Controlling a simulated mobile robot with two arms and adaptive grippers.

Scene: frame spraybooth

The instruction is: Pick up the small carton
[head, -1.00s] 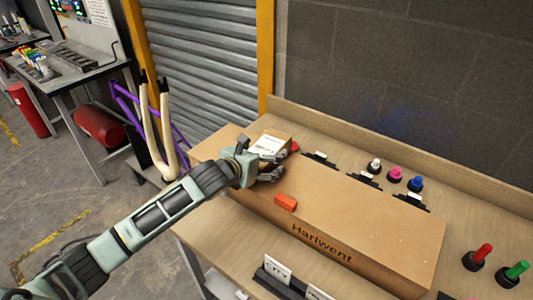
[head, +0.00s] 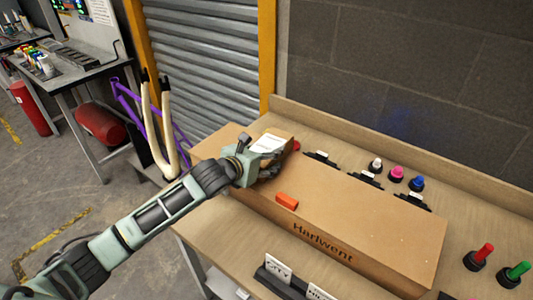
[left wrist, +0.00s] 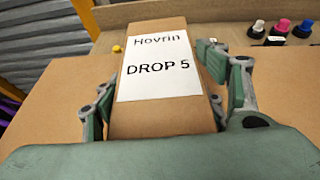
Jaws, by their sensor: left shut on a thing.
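The small carton (head: 274,148) is a brown box with a white label, at the far left end of the long box's top in the head view. In the left wrist view the carton (left wrist: 160,121) fills the middle, and its label reads "Hovrin DROP 5". My left gripper (head: 262,162) is at the carton, with one finger on each side of it. In the left wrist view my left gripper (left wrist: 165,100) is shut on the carton. The carton's underside is hidden, so I cannot tell whether it still touches the box below. My right gripper is not in view.
A long brown box (head: 375,230) marked "Harlwent" lies on the wooden bench (head: 455,222). Card holders (head: 277,269) are at the front.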

